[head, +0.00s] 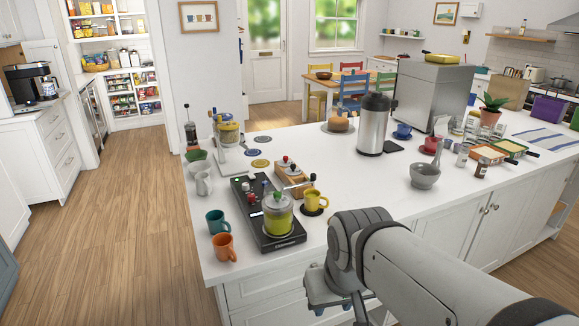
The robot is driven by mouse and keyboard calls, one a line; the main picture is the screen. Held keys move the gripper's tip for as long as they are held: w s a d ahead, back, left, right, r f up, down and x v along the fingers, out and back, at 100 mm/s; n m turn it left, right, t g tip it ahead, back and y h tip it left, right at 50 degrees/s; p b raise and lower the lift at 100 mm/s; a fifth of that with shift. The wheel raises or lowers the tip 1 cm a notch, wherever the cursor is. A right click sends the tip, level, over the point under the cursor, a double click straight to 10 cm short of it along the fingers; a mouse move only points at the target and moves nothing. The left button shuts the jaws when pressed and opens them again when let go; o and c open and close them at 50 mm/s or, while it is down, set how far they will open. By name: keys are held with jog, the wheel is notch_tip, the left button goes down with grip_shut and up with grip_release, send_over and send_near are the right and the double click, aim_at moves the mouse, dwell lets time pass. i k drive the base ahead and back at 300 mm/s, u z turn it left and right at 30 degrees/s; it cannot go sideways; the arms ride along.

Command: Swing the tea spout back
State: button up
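I cannot clearly pick out the tea spout at this size. A black tea station (249,209) lies on the white island near its front left corner, with small coloured knobs on it. A glass pot with yellow-green contents (277,214) stands on its near end. A steel urn with a black top (373,125) stands farther back on the island. My arm comes in from the lower right. My gripper (328,291) is at its end, low in the picture, right of and nearer than the station. Its fingers are mostly hidden, so its opening cannot be told.
A teal mug (215,222) and an orange mug (223,247) stand left of the station. A yellow mug (313,201) and a wooden box with levers (291,180) are on its right. A grey mortar (424,175) stands farther right. The counter between yellow mug and mortar is clear.

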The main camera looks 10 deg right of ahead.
aim_at(313, 176)
jog(key=z, duration=0.05)
jog(key=i, duration=1)
jog(key=u, duration=0.05)
